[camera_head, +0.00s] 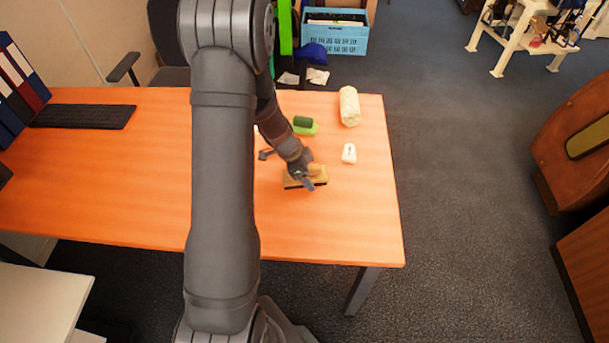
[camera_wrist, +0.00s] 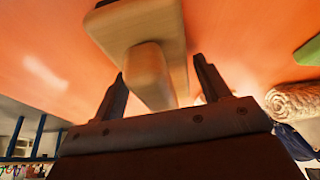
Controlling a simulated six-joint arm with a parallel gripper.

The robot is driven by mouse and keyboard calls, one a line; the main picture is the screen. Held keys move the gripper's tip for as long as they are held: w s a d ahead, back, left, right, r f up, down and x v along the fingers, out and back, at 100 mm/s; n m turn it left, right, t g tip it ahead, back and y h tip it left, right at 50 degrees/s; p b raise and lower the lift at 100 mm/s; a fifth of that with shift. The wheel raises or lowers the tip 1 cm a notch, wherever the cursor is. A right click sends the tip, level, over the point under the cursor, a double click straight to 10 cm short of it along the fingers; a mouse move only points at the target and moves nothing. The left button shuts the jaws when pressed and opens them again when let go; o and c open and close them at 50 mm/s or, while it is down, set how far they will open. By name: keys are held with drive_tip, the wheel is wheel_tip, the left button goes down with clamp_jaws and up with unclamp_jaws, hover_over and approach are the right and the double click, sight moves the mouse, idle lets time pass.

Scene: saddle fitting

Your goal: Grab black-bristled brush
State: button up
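The black-bristled brush (camera_head: 319,174) lies on the orange table, with a tan wooden body and a dark strip of bristles along its lower edge. In the wrist view its wooden block and raised handle (camera_wrist: 147,70) fill the upper middle. My gripper (camera_head: 308,182) is at the brush and hides part of it in the head view. In the wrist view my gripper (camera_wrist: 160,72) has its two fingers apart, with the handle between them. A gap shows at the right finger; contact at the left finger cannot be told. The bristles are hidden in the wrist view.
A green brush-like item (camera_head: 305,127), a cream roll (camera_head: 349,106) and a small white object (camera_head: 349,153) lie behind the brush on the table (camera_head: 350,220). A dark keyboard (camera_head: 84,116) lies far left. The table is clear in front of the brush.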

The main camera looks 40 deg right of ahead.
drive_tip(key=c, duration=0.8)
drive_tip(key=shift+r, duration=0.1)
